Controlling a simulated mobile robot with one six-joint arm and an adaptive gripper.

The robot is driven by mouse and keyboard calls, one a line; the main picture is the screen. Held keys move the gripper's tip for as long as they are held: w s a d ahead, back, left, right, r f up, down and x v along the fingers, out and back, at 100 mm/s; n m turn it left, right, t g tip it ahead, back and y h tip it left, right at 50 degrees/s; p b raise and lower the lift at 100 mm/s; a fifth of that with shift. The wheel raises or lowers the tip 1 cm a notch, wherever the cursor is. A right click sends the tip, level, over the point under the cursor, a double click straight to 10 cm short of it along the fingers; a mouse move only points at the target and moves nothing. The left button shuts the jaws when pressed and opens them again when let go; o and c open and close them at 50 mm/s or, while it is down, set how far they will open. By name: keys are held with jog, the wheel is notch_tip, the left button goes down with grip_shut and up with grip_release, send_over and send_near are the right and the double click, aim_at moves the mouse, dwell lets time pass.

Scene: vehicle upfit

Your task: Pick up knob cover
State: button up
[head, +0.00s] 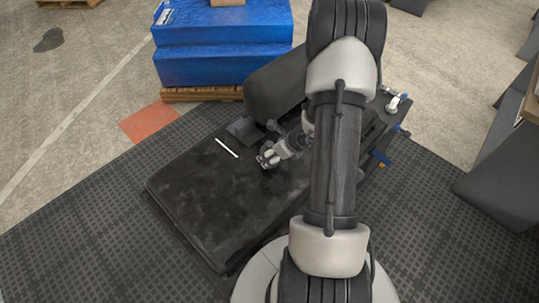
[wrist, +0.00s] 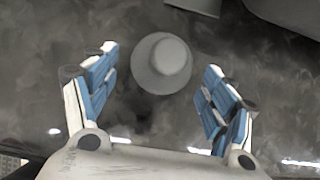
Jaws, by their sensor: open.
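A round grey cap-like piece, which looks like the knob cover (wrist: 161,62), sits on a dark, mottled surface in the wrist view. It lies between my gripper's two fingers, near the level of the tips, with a gap on each side. My gripper (wrist: 160,78) is open, with blue pads on both fingers, and holds nothing. In the head view my gripper (head: 266,158) is low over the black table top (head: 200,195). There the knob cover is too small and too close to the fingers to make out clearly.
A white strip (head: 227,147) and a dark grey block (head: 243,130) lie near the gripper. A large black padded shape (head: 277,84) stands behind it. A small white fitting (head: 396,102) is at the far right. The table's front left is clear. Blue containers (head: 220,65) stand beyond.

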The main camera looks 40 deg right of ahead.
jog(key=b+x, duration=0.1)
jog(key=x, duration=0.3)
jog(key=shift+w+f, duration=0.1)
jog(key=shift+c, duration=0.2)
jog(key=c, duration=1.1)
